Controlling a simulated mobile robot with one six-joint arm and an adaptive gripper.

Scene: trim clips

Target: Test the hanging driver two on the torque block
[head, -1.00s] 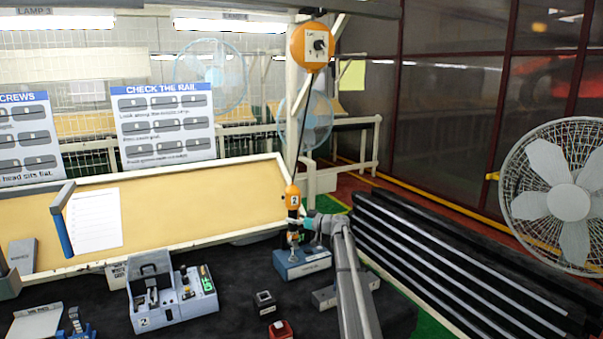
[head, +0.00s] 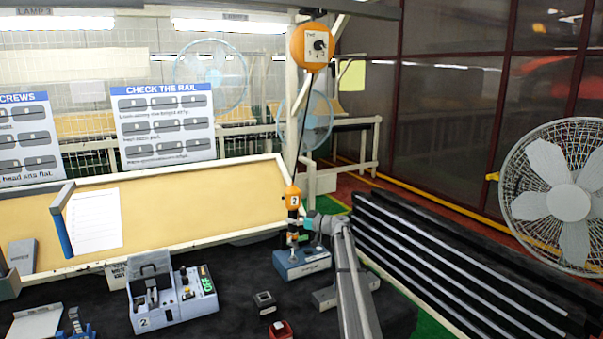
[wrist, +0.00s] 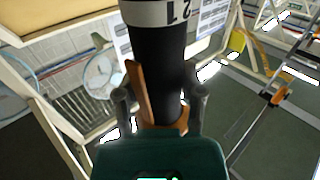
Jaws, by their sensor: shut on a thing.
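The hanging driver (head: 293,199) has an orange top and a dark body, and hangs upright on a cord from the orange balancer (head: 312,46). My gripper (head: 308,223) is shut around the driver from the right. In the wrist view the driver's black body (wrist: 155,60), with a white numbered band, stands between the fingers (wrist: 160,105). The torque block (head: 302,263) is a blue-grey box on the dark bench mat, directly under the driver. The driver's lower end is at or just above the block's top; I cannot tell whether they touch.
A grey fixture marked 2 (head: 172,300) stands left on the bench. A small dark block (head: 264,302) and a red block (head: 281,330) lie nearer. A grey block (head: 345,288) lies under my arm. A dark rack of rails (head: 450,262) is at the right.

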